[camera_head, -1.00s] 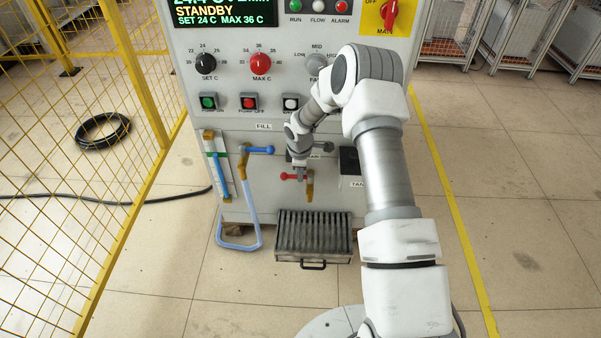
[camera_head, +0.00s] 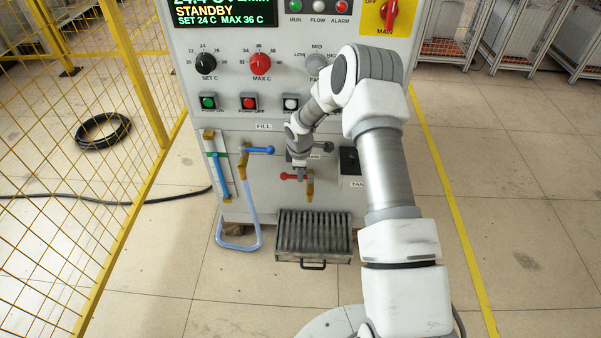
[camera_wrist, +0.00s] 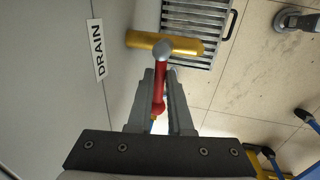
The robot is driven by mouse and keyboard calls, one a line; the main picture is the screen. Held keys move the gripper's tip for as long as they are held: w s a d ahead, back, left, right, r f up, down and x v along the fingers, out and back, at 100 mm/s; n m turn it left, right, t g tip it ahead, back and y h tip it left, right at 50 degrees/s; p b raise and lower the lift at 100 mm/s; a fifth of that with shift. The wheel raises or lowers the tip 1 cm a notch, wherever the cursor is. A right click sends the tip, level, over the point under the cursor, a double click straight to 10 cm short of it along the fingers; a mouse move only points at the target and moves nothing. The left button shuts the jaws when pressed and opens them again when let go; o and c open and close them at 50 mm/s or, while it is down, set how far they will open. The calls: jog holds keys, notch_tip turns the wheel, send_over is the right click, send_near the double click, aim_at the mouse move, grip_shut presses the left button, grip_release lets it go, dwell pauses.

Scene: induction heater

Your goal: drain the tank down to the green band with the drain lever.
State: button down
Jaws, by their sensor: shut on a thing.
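The red drain lever (camera_head: 291,177) sits on the brass drain valve (camera_head: 310,187) low on the machine's front. My gripper (camera_wrist: 160,88) is shut on the red lever, which also shows between the fingers in the wrist view (camera_wrist: 158,98). The lever points left, roughly level, in the head view. The brass spout (camera_wrist: 180,44) shows beyond the fingertips. The tank's sight gauge (camera_head: 219,168) is left of the fill valve, with a blue column and a green band (camera_head: 221,154). The blue column's top looks close to the band, but it is too small to read exactly.
The blue fill lever (camera_head: 259,150) and a pale hose (camera_head: 252,210) are left of the drain. A slatted drain tray (camera_head: 314,258) lies on the floor below. Yellow mesh fencing (camera_head: 95,180) stands at left. The floor at right is open.

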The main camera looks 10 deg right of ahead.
jog(key=shift+s+d+n+y+p, duration=0.1)
jog(key=shift+s+n+y+p, duration=0.2)
jog(key=shift+n+p, duration=0.85)
jog(key=shift+s+d+n+y+p, duration=0.1)
jog(key=shift+s+n+y+p, duration=0.3)
jog(key=shift+n, duration=1.4)
jog(key=shift+s+d+n+y+p, duration=0.1)
jog(key=shift+s+n+p, duration=0.3)
jog(key=shift+n+p, duration=0.85)
jog(key=shift+n, duration=0.3)
jog(key=c, duration=0.8)
grip_release()
jog(key=shift+c, duration=0.2)
jog(key=shift+r, duration=0.1)
jog(key=p+v, duration=0.4)
jog(key=v, duration=1.3)
jog(key=shift+d, duration=0.15)
jog(key=shift+w+r, duration=0.1)
jog(key=shift+r, duration=0.05)
